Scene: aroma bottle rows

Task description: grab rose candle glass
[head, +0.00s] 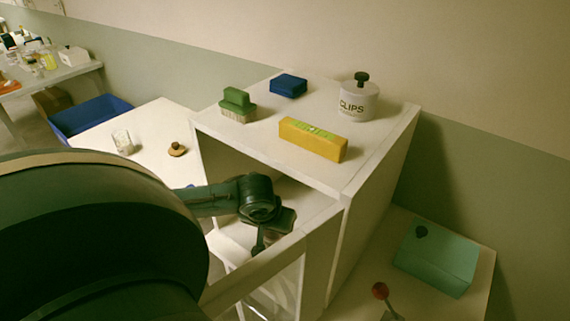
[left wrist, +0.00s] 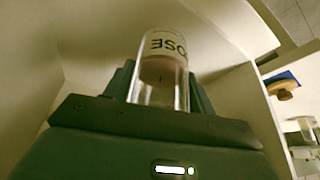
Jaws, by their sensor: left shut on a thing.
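In the left wrist view, a clear candle glass (left wrist: 165,68) with upside-down lettering reading "OSE" and a pinkish-brown fill stands between the dark fingers of my left gripper (left wrist: 160,92). The gripper is shut on the glass. Pale cabinet walls surround it in that view. In the head view, my left arm reaches into the open front of the white cabinet (head: 385,160). Its end shows above the inner shelf, but I cannot make out the fingertips or the glass there. My right gripper is not in view.
On the cabinet top are a green brush (head: 237,104), a blue block (head: 288,86), a yellow box (head: 313,140) and a "CLIPS" jar (head: 357,100). A glass jar (head: 123,142) and a knobbed lid (head: 177,149) sit left. A teal box (head: 436,258) sits right.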

